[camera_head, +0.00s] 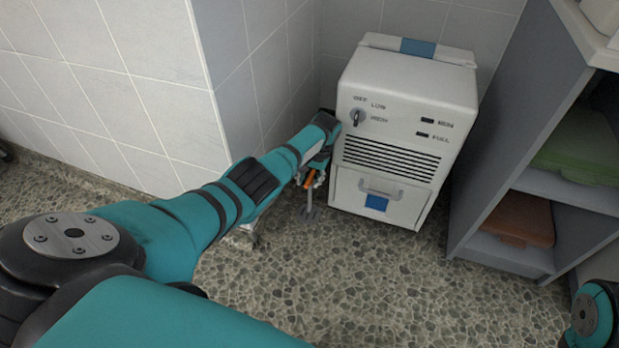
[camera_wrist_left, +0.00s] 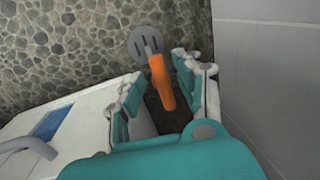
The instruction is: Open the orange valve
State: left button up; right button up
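The orange valve handle (camera_head: 309,178) shows low beside the left side of the white machine, partly hidden by my left gripper (camera_head: 318,165). In the left wrist view the orange valve handle (camera_wrist_left: 161,84) lies between the two spread fingers of my left gripper (camera_wrist_left: 158,68). Gaps show on both sides of the handle, so the gripper is open around it and not closed on it. My right gripper is out of view; only a piece of my right arm shows at the lower right corner of the head view.
The white machine (camera_head: 405,110) with a knob and a front drawer stands right of the valve. A tiled wall corner (camera_head: 225,80) is close on the left. A grey shelf (camera_head: 520,125) stands at the right. A round grey floor drain (camera_wrist_left: 145,40) lies beneath the valve. Pebbled floor (camera_head: 370,270) in front is clear.

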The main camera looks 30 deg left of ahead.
aim_at(310, 181)
pick_arm(q)
notch_tip(310, 181, up, 10)
dwell(0.7)
